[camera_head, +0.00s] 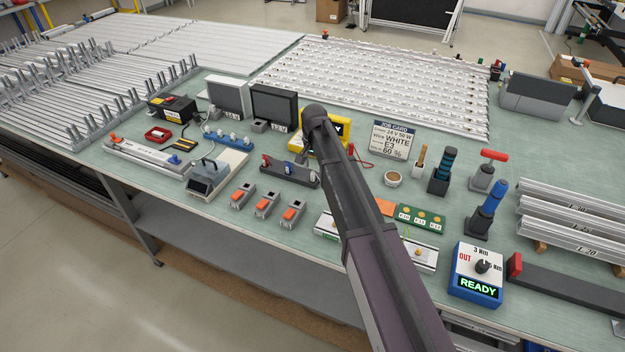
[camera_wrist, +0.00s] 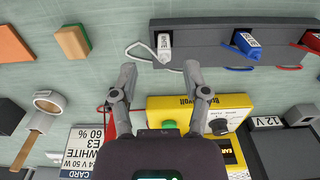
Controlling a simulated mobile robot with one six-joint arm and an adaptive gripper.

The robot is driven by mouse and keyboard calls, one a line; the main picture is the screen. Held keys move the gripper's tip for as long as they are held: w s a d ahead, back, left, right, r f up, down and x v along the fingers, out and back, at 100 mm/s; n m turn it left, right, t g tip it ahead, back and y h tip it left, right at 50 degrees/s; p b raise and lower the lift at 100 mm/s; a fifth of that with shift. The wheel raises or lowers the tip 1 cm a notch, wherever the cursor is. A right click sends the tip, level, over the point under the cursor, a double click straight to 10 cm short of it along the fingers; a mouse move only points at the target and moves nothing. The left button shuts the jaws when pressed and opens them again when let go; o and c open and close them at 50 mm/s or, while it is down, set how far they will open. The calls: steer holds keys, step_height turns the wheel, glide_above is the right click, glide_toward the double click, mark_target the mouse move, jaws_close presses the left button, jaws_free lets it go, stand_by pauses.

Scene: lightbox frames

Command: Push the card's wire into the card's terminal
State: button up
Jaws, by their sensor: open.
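The job card (camera_head: 395,138) stands at the back; it reads WHITE, E3 and 60 %. It shows upside down in the wrist view (camera_wrist: 84,152). The white wire's labelled end (camera_wrist: 164,44) sits in a slot of the dark rack (camera_wrist: 204,50), with a pale loop beside it. The rack also shows in the head view (camera_head: 283,172). My gripper (camera_wrist: 159,68) is open and empty, its fingertips apart on either side below the white end, not closed on it. I cannot tell which terminal is E3.
Blue (camera_wrist: 246,42) and red (camera_wrist: 312,42) wire ends share the rack. A yellow meter (camera_wrist: 190,103) lies under my gripper's view. Orange-topped grey clamps (camera_head: 267,203) and a green labelled board (camera_head: 420,219) stand nearer the front. A blue READY box (camera_head: 478,275) is front right.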

mark_target(313, 171)
steer(key=shift+f, duration=0.15)
steer(key=shift+w+a+f+b, duration=0.1)
steer(key=shift+f+b, duration=1.15)
steer(key=shift+b, duration=0.1)
steer(key=shift+w+a+f+b, duration=0.1)
steer(key=shift+f+b, duration=1.1)
steer(key=shift+b, duration=0.1)
jaws_close()
